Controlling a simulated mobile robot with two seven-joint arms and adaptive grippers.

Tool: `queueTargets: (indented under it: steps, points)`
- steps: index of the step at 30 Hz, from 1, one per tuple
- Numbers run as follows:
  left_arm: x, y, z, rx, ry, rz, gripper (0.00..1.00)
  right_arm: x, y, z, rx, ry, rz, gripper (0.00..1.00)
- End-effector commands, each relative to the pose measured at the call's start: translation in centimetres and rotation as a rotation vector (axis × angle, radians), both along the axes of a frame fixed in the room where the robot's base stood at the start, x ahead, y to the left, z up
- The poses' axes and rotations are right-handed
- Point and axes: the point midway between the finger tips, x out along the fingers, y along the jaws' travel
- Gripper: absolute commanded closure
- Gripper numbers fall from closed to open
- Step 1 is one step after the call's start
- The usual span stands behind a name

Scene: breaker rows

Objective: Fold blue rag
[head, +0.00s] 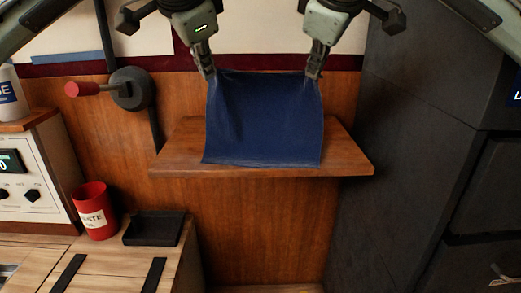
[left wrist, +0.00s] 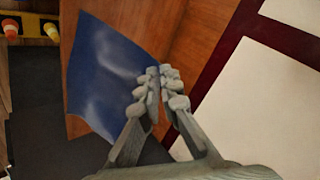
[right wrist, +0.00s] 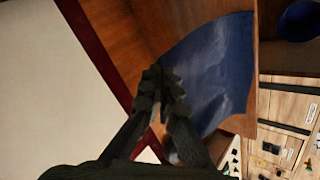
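The blue rag (head: 265,120) hangs spread out between my two grippers, its upper corners raised and its lower edge over the wooden shelf. My left gripper (head: 208,72) is shut on its upper left corner. My right gripper (head: 315,72) is shut on its upper right corner. The rag also shows beside the closed fingers in the left wrist view (left wrist: 110,75) and in the right wrist view (right wrist: 215,70). I cannot tell how much of the lower part rests on the shelf.
The wooden shelf (head: 345,160) has bare strips on both sides of the rag. A red-handled lever (head: 130,90) is on the wall at left. A red cup (head: 94,212) and a black tray (head: 154,229) stand on the lower left counter. A dark cabinet (head: 405,130) rises at right.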

Motion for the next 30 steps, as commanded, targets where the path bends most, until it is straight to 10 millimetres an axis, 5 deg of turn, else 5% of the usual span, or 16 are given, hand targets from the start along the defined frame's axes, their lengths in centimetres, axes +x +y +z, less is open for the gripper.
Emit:
queueTargets:
  steps: [17, 24, 27, 30]
  points:
    - [1.9, 0.1, -2.5, -0.010, -0.241, 0.008, 1.00, 1.9, -0.1, -2.5, 0.010, -0.241, -0.009, 1.00]
    - [5.3, 0.0, -7.8, -0.031, -0.377, 0.021, 1.00, 5.3, 0.0, -7.8, 0.031, -0.376, -0.022, 1.00]
    - [3.3, -0.1, -7.0, -0.030, -0.362, 0.014, 1.00, 3.3, 0.1, -7.1, 0.029, -0.362, -0.014, 1.00]
    - [1.3, -0.1, -8.3, -0.024, -0.328, 0.013, 1.00, 1.3, 0.1, -8.3, 0.024, -0.328, -0.013, 1.00]
